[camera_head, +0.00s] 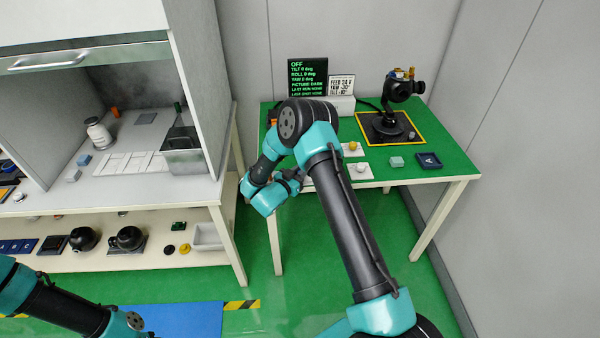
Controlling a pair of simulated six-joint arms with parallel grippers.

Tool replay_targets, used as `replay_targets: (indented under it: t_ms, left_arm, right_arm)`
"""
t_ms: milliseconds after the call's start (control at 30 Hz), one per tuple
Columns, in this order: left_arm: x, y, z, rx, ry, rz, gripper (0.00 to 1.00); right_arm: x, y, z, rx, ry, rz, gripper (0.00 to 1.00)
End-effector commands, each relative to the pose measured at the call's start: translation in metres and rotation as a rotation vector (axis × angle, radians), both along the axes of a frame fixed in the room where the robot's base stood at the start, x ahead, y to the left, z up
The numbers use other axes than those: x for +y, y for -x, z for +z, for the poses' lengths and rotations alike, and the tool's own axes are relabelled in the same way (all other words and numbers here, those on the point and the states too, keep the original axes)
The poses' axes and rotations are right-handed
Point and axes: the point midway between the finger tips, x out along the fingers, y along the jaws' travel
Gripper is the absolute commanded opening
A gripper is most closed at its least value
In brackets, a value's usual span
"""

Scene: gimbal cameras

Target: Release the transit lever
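A black gimbal camera (402,90) stands on a dark base inside a yellow-outlined square (372,140) at the back right of the green table. A small brass-coloured part with a blue bit (404,73) shows at its top; I cannot tell whether this is the transit lever. My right arm reaches over the table's front left. Its gripper (292,180) is small and partly hidden by the arm, well left of and nearer than the gimbal; its opening cannot be made out. My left arm shows at the bottom left, its gripper out of view.
A dark screen (307,77) reading OFF and a printed card (341,86) stand at the back. White switch blocks (358,170), a pale teal cube (396,162) and a dark tile (428,160) lie along the front. A cabinet bench (120,190) stands left; a wall closes the right.

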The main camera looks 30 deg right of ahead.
Motion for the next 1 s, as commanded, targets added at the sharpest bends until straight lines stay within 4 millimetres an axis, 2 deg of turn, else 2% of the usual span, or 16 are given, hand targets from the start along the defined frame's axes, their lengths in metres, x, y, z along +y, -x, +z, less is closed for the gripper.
replay_targets:
  t_ms: [33, 67, 300, 667, 867, 1000]
  left_arm:
    - [0.0, 0.0, 0.0, 0.0, 0.0, 0.0, 0.43]
    - [0.0, 0.0, 0.0, 0.0, 0.0, 0.0, 0.43]
    - [0.0, 0.0, 0.0, 0.0, 0.0, 0.0, 0.43]
    - [0.0, 0.0, 0.0, 0.0, 0.0, 0.0, 0.43]
    - [0.0, 0.0, 0.0, 0.0, 0.0, 0.0, 0.43]
    - [0.0, 0.0, 0.0, 0.0, 0.0, 0.0, 0.43]
  right_arm:
    - [0.0, 0.0, 0.0, 0.0, 0.0, 0.001, 0.0]
    - [0.0, 0.0, 0.0, 0.0, 0.0, 0.001, 0.21]
    - [0.0, 0.0, 0.0, 0.0, 0.0, 0.001, 0.44]
    - [0.005, 0.001, 0.0, 0.0, -0.001, 0.003, 0.44]
    - [0.025, 0.009, 0.0, 0.001, -0.001, 0.004, 0.44]
    - [0.049, 0.018, 0.0, 0.002, 0.0, 0.006, 0.44]
